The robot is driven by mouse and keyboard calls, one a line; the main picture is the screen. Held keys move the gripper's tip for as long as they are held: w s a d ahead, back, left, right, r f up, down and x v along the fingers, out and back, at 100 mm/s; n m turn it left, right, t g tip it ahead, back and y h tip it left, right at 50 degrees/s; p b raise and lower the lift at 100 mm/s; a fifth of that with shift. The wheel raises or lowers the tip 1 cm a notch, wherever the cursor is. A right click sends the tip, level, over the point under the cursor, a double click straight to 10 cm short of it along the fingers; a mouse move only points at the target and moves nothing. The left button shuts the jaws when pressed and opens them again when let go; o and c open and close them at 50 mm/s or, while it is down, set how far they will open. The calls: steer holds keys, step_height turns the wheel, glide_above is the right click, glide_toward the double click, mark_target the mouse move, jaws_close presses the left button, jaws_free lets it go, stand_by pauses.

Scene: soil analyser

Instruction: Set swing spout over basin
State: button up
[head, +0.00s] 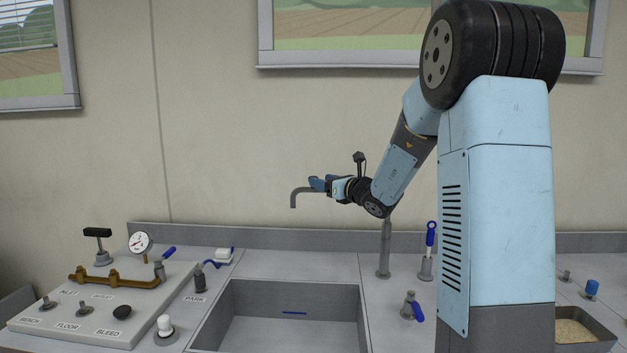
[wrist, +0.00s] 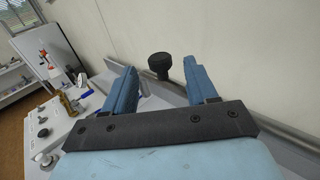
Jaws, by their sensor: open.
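The grey swing spout (head: 293,198) has a downturned end, seen left of my gripper in the head view. Its upright post (head: 385,252) stands right of the basin; my arm hides the pipe between. The spout's end appears above the basin (head: 225,309) in the picture, but its depth is hard to judge. My gripper (head: 317,184) is open, with its fingers at the spout's horizontal pipe; contact cannot be told. In the wrist view a dark knob (wrist: 159,62) shows between the two blue fingers, apparently untouched; whether it belongs to the spout is unclear.
A blue line (head: 294,313) marks the basin's inside wall. A panel with brass pipe (head: 115,280) and gauge (head: 140,243) is at left. Blue-handled valves (head: 409,305) stand at right. The wall is close behind.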

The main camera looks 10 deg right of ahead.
steer(key=shift+x, duration=2.65)
jaws_close()
